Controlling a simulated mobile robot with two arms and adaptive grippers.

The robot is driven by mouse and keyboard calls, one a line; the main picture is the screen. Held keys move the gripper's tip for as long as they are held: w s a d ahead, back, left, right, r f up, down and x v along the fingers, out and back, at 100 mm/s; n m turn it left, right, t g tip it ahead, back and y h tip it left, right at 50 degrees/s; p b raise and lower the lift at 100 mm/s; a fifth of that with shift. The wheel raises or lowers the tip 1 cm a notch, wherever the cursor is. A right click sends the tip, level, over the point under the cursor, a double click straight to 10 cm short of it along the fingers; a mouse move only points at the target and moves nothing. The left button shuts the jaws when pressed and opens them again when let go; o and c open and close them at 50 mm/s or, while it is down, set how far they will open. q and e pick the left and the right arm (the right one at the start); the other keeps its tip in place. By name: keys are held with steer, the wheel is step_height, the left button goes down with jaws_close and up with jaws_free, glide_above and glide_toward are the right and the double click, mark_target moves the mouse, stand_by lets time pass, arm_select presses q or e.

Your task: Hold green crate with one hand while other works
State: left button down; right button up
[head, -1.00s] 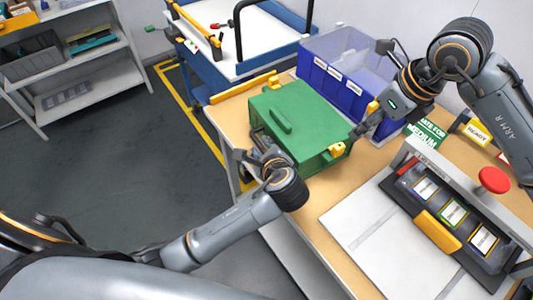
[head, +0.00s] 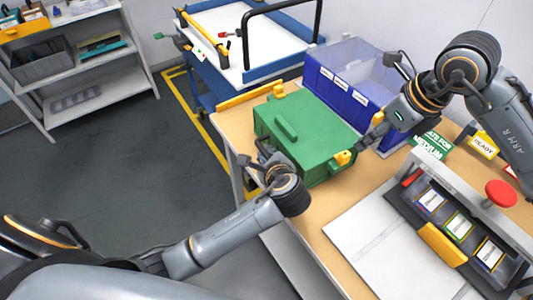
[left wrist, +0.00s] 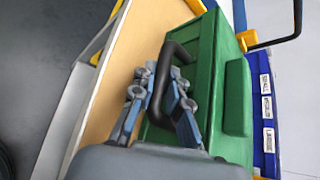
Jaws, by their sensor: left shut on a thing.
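The green crate (head: 303,130), lid closed, sits on the wooden bench; it also shows in the left wrist view (left wrist: 207,60). My left gripper (head: 268,160) is at the crate's near-left side. In the left wrist view its fingers (left wrist: 162,82) are shut around the crate's black handle (left wrist: 166,62). A yellow latch (head: 343,157) is on the crate's right side. My right gripper (head: 365,133) is close to that side, near the latch. Its fingers are too small and dark to tell whether they are open or touching anything.
A blue bin (head: 345,83) with a clear upper part stands behind the crate. A blue cart (head: 240,60) is beyond the bench. At the right are a press-like station with a red button (head: 501,193) and a white plate (head: 385,235). Grey shelves (head: 95,75) stand at the far left.

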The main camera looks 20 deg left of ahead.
jaws_close()
steer(key=s+d+f+m+t+y, duration=0.1)
steer(key=s+d+f+t+y, duration=0.1)
steer(key=s+d, duration=0.5)
steer(key=shift+d+t+y, duration=0.6)
steer(key=shift+t+y, duration=0.1)
steer(key=shift+t, duration=0.2)
